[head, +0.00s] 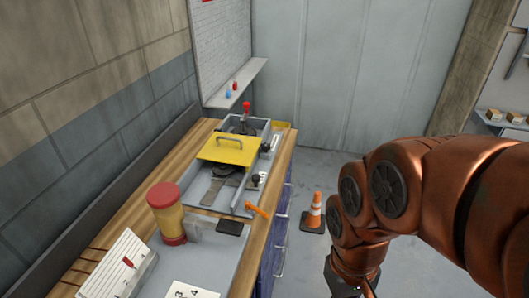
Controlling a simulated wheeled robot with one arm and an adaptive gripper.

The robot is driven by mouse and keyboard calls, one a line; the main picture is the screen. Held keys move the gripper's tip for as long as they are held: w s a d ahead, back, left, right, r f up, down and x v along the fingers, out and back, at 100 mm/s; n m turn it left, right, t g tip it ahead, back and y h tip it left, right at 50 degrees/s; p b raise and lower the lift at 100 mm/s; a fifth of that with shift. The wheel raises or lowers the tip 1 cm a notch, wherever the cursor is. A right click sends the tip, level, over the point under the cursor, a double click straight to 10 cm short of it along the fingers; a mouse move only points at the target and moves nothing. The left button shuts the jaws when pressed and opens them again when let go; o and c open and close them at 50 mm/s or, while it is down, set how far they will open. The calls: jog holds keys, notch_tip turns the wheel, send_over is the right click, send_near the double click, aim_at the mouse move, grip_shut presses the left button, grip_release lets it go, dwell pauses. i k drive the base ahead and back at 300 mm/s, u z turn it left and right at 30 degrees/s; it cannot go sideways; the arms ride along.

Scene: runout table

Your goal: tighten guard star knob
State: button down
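A grey machine (196,188) stands on the wooden bench. A yellow guard (226,153) with a grey handle lies over its middle, above a dark round part (226,171). Two small dark knobs show on the machine's right side: one by the guard's right edge (266,147) and one nearer (256,180). I cannot tell which is the guard star knob, nor how tight either is. My arm hangs at the right, apart from the bench. Only a dark part of my gripper (338,282) shows at the bottom edge; its fingers are out of frame.
A red-capped yellow canister (167,213), an orange lever (257,210) and a dark block (230,228) are near the machine's front end. A white rack (115,266) and a numbered card (190,290) are nearer. A traffic cone (314,213) stands on the floor between bench and arm.

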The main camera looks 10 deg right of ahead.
aim_at(266, 147)
jog(key=u, duration=2.4)
jog(key=k, duration=0.95)
jog(key=z, duration=1.2)
jog(key=i, duration=0.5)
jog(key=z, duration=0.05)
